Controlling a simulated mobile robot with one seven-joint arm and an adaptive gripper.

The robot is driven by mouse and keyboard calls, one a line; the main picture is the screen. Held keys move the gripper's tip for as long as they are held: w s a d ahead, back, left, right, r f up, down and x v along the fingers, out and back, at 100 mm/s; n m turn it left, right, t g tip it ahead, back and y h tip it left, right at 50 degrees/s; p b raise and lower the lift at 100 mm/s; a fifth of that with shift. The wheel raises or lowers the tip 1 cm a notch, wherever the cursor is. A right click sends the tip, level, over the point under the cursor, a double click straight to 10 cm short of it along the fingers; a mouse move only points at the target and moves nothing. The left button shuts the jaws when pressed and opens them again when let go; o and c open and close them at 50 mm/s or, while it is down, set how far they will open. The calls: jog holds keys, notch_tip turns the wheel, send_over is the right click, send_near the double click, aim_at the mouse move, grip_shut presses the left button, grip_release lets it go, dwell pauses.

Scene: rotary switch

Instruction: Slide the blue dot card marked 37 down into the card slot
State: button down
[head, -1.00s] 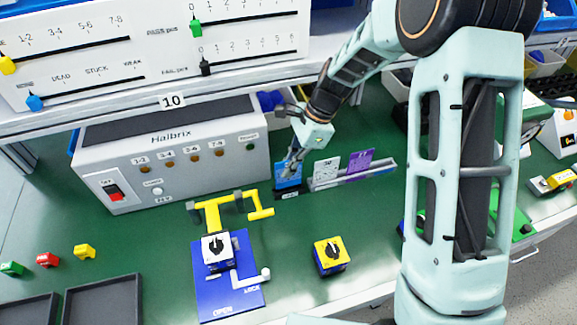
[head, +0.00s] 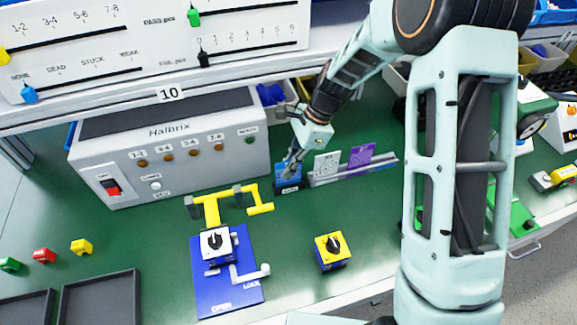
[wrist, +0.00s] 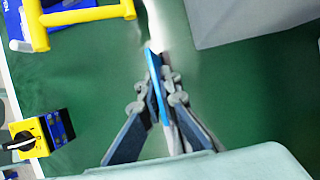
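The blue card (head: 287,176) stands upright between the fingers of my gripper (head: 291,164), right of the grey Halbrix box. Its lower edge meets the small black card slot (head: 288,188), which has a white label on its front. How deep the card sits cannot be told. In the wrist view the blue card (wrist: 154,72) shows nearly edge-on, with the fingers of my gripper (wrist: 160,92) shut on it from both sides. The slot is not clear there, and the number on the card is too small to read.
A grey rack (head: 352,173) just right of the slot holds a white card (head: 327,165) and a purple card (head: 361,154). The Halbrix box (head: 172,160) stands left. A yellow handle fixture (head: 230,199) and a yellow rotary switch (head: 332,250) are in front, with bare green table around.

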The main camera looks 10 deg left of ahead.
jog(key=shift+f, duration=0.4)
jog(key=c, duration=2.1)
grip_release()
jog(key=v, duration=1.2)
